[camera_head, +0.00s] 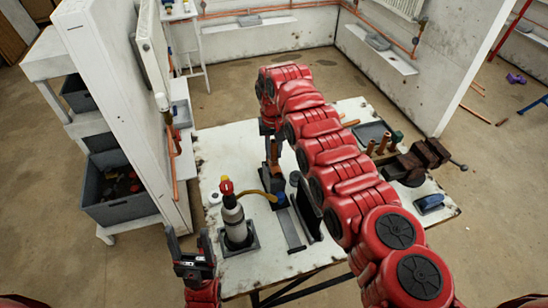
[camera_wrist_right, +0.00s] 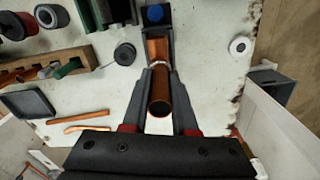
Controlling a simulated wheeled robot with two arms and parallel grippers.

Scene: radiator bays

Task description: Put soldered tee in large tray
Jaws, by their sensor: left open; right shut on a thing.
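A copper tee (camera_wrist_right: 160,92) is between the fingers of my right gripper (camera_wrist_right: 159,85), with a pale ring at its joint. My left gripper (camera_head: 192,262) is open and empty at the bench's front left edge. A shallow grey tray (camera_head: 372,133) lies empty on the right part of the bench, beyond my right arm; it also shows in the right wrist view (camera_wrist_right: 28,104). I cannot tell whether it is the large tray.
A torch (camera_head: 233,215) stands upright in a dark holder at the left front. A vise (camera_head: 425,155) and a blue tool (camera_head: 430,203) are on the right. A white tape roll (camera_head: 215,198) lies near the left edge. A white partition (camera_head: 115,90) rises on the left.

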